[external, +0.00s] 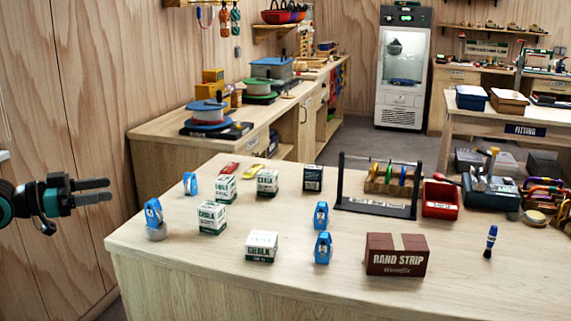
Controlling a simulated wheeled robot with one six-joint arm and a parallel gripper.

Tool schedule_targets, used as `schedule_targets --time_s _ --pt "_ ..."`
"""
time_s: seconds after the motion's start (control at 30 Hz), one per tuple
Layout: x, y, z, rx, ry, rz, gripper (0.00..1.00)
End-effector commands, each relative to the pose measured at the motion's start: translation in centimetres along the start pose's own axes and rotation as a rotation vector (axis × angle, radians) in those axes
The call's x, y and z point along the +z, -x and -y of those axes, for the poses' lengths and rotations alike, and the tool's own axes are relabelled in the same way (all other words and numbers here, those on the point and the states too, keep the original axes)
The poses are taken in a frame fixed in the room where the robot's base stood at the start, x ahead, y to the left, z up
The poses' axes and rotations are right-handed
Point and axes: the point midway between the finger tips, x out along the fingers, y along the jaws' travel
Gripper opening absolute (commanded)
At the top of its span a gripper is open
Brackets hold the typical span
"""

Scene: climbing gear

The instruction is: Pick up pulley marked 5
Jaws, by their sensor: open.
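Several blue pulleys stand on the wooden table. One pulley (190,183) is at the back left, and another (152,213) is at the left edge with a grey round piece at its foot. Two more stand near the middle, one pulley (321,214) behind the other pulley (323,247). Their markings are too small to read, so I cannot tell which is marked 5. My gripper (108,190) is at the far left, in the air beside the table, pointing right. Its two fingers are apart with nothing between them, and it is clear of all pulleys.
Several chalk boxes (212,217) stand among the pulleys. A dark box (313,178), a brown Rand Strip box (396,255), a black rack (376,207), a red bin (440,199) and a blue-handled tool (490,241) are further right. The front left tabletop is bare.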

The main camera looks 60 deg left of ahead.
Motion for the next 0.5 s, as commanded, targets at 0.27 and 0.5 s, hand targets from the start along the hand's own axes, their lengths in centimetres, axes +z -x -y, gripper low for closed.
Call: schedule_targets --time_s 0.27,0.5 --pt "-0.1 -0.1 0.0 0.001 -0.001 0.004 0.54" --pt "-2.4 -3.5 -0.5 0.017 -0.032 0.103 0.54"
